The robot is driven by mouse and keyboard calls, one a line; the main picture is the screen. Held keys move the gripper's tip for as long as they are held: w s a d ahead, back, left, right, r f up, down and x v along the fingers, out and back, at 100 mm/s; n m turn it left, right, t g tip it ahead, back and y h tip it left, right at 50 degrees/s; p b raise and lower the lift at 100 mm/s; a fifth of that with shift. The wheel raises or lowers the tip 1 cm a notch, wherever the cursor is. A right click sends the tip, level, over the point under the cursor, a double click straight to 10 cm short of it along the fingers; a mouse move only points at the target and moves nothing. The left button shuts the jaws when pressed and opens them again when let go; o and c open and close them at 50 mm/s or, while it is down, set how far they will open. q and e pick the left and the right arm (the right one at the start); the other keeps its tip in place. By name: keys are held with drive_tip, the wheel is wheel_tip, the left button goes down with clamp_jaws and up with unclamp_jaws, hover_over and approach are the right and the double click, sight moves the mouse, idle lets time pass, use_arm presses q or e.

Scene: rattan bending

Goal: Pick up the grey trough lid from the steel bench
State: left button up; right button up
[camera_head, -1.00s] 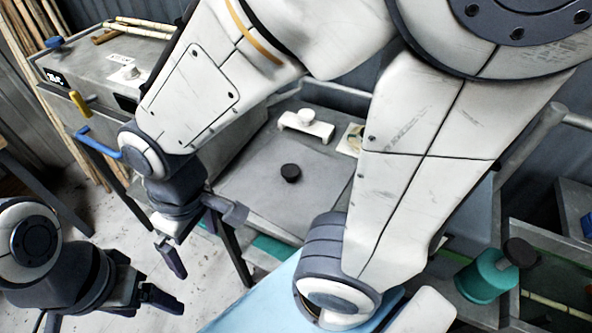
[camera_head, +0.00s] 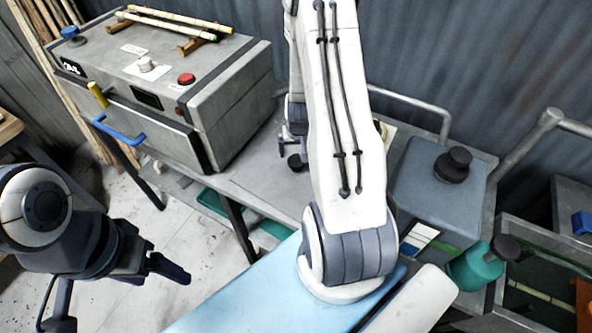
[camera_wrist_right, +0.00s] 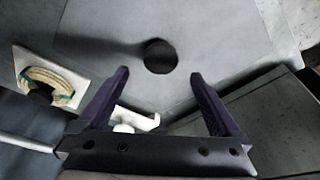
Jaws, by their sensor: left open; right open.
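The grey trough lid (camera_wrist_right: 225,40) lies flat on the steel bench (camera_head: 250,192) and fills much of the right wrist view. Its round black knob (camera_wrist_right: 160,57) appears just beyond and between my right fingertips, apart from both. My right gripper (camera_wrist_right: 160,76) is open and empty above the lid. In the head view my right arm hides most of the lid; its knob (camera_head: 296,162) shows just below my right gripper (camera_head: 291,147). My left gripper (camera_head: 160,262) is open and empty, low on the left, away from the bench.
A grey steam box (camera_head: 215,105) with blue handle and red button stands on the bench's left, canes on top. A grey container (camera_head: 432,185) with a black knob stands right. A teal jar (camera_head: 475,268) is at front right. A coiled ring (camera_wrist_right: 52,87) lies beside the lid.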

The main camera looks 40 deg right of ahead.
sight(297, 160)
drive_tip(key=shift+w+f, duration=0.1)
drive_tip(key=shift+f, duration=0.45)
drive_tip(key=p+x, duration=0.2)
drive_tip(key=x, duration=0.2)
drive_tip(key=shift+w+f, duration=0.1)
drive_tip(key=shift+w, duration=0.05)
drive_tip(key=shift+w+d+f, duration=0.1)
drive_tip(key=shift+f, duration=0.3)
clamp_jaws()
